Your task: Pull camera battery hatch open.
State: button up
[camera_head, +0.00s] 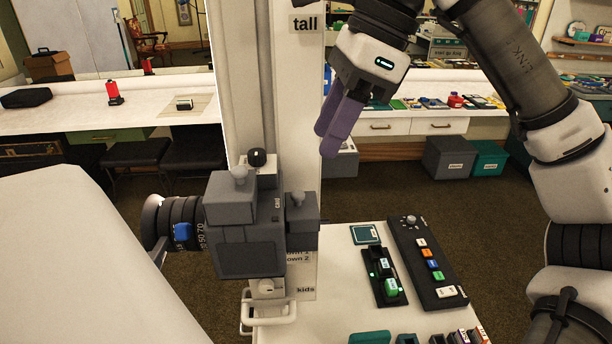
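A dark grey camera (245,235) stands on a light mount at the middle left, with its lens and hood (172,222) pointing left. A smaller grey block (302,220) sits on its right side. I cannot tell which part is the battery hatch. My gripper (332,138) hangs above and to the right of the camera, apart from it, with its purple fingers pointing down and left. The fingers overlap in this view, so the gap between them is unclear. I see nothing held in them.
A white table (345,315) right of the camera carries a black button panel (430,260) and a smaller keypad (383,276). A pale post (305,100) rises behind the camera. A white panel (75,265) fills the lower left. Open air lies between my gripper and the table.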

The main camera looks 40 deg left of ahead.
aim_at(299, 193)
jog(key=p+x, duration=0.1)
jog(key=x, duration=0.7)
jog(key=shift+a+f, duration=0.1)
grip_shut()
